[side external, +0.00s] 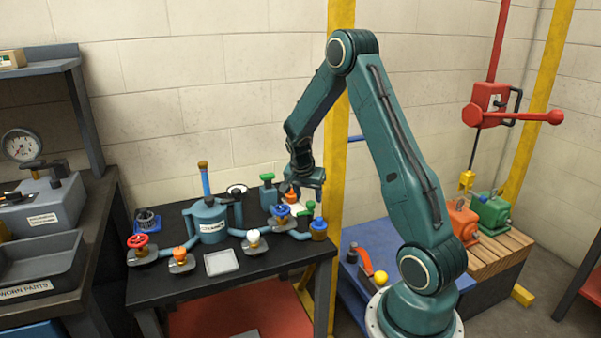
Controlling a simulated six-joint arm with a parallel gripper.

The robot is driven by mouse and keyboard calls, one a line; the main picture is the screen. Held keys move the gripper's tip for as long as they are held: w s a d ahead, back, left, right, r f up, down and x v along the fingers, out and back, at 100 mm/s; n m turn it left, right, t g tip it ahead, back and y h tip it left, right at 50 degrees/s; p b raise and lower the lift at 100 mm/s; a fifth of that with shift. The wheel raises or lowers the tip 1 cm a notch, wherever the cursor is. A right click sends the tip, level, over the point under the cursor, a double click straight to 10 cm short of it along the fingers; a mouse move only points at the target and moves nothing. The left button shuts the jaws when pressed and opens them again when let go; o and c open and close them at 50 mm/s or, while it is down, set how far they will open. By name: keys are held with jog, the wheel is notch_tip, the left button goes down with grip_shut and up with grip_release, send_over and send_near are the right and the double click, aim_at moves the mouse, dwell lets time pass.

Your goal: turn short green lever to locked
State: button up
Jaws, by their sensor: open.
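My gripper (304,190) hangs open, pointing down over the back right part of the black table (152,288). Below and just right of it is a small bright green piece (311,208), possibly the short green lever. It is too small to read its shape or position. A green-topped fitting (267,190) stands at the back, left of my gripper. I cannot tell for certain which green part is the lever. My gripper appears empty, and its fingertips partly cover the small parts behind them.
Close below my gripper are an orange knob (291,197) and a blue valve wheel (280,211). A teal tank (209,222), a red wheel (138,241) and a white tray (221,263) are further left. A yellow post (337,235) rises right of the table. Green (493,212) and orange (461,220) motors sit on a pallet.

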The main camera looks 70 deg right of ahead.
aim_at(310, 203)
jog(key=shift+x, duration=1.7)
jog(key=c, duration=1)
